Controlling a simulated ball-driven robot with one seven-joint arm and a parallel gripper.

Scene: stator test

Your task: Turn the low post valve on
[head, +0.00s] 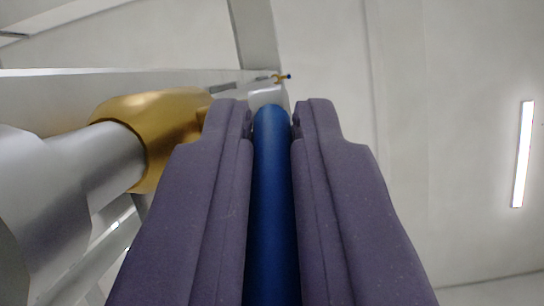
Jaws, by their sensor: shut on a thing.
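My gripper (272,125) fills the lower middle of the head view, with its two purple fingers pointing up the picture. It is shut on a blue bar-shaped handle (272,190), which lies lengthwise between the fingers. The handle's rounded end shows between the fingertips. A gold valve body (165,125) stands just left of the fingers, joined to a thick silver pipe (100,165). Where the handle meets the valve is hidden behind the left finger.
A bright lamp strip (522,155) is on the pale surface at right. The space right of my gripper looks clear.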

